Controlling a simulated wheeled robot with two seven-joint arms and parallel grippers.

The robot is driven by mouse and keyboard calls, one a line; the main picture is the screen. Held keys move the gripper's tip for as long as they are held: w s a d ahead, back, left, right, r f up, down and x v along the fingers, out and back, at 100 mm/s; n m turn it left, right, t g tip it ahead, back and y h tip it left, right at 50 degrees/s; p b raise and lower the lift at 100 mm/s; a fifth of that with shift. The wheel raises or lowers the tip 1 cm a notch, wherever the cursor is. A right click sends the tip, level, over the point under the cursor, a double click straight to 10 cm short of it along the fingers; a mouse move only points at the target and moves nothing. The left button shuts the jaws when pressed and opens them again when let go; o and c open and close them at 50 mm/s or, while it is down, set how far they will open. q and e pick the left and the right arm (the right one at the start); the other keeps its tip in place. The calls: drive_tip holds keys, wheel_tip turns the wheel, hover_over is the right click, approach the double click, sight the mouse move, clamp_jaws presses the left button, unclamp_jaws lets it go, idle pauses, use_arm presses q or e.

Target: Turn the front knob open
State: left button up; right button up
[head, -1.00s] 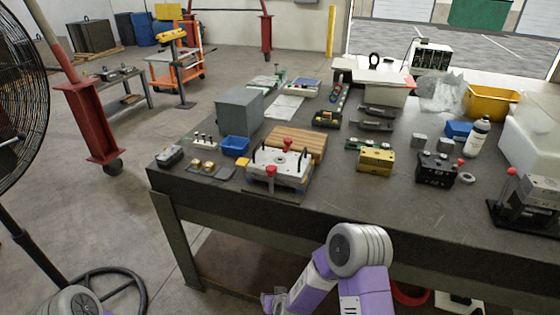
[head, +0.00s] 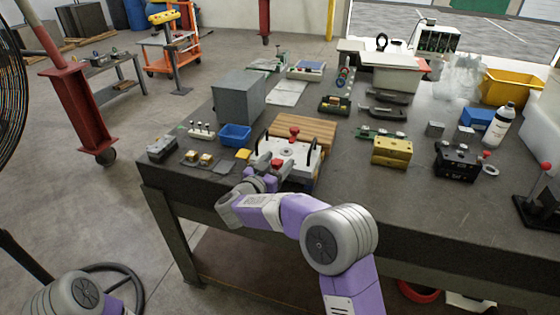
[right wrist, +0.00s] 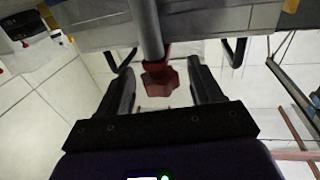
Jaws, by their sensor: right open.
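The mould base (head: 300,152) is a pale plate block with black handles near the table's front edge. Its back red knob (head: 294,132) stands upright on top. The front red knob (head: 278,164) is at the near side, partly behind my right gripper (head: 266,174). In the right wrist view, the red front knob (right wrist: 160,80) on its grey stem is between the two spread fingers of my right gripper (right wrist: 160,70), with gaps on both sides. The fingers are open and not gripping it. My left gripper is out of view.
A wooden board (head: 312,128) lies behind the mould base. A blue bin (head: 235,135) and a grey box (head: 239,97) stand to its left, a gold block (head: 392,151) to its right.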

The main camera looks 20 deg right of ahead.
drive_tip(key=shift+x, duration=1.05)
drive_tip(key=shift+c, duration=0.4)
drive_tip(key=c, duration=0.9)
